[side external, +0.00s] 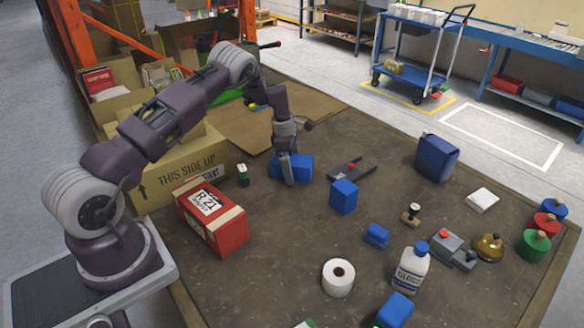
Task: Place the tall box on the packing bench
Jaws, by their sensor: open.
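Several plain blue boxes are on the brown packing bench (290,265). One blue box (303,167) is partly hidden behind my gripper (289,180). My gripper is open and points down in front of it; I cannot tell whether they touch. A second blue box (344,197) stands upright to the right, taller than it is wide. A small blue box (377,236) lies farther right, and another blue box (396,310) is at the lower edge. I cannot tell for certain which one is the tall box.
Bare bench lies below my gripper.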

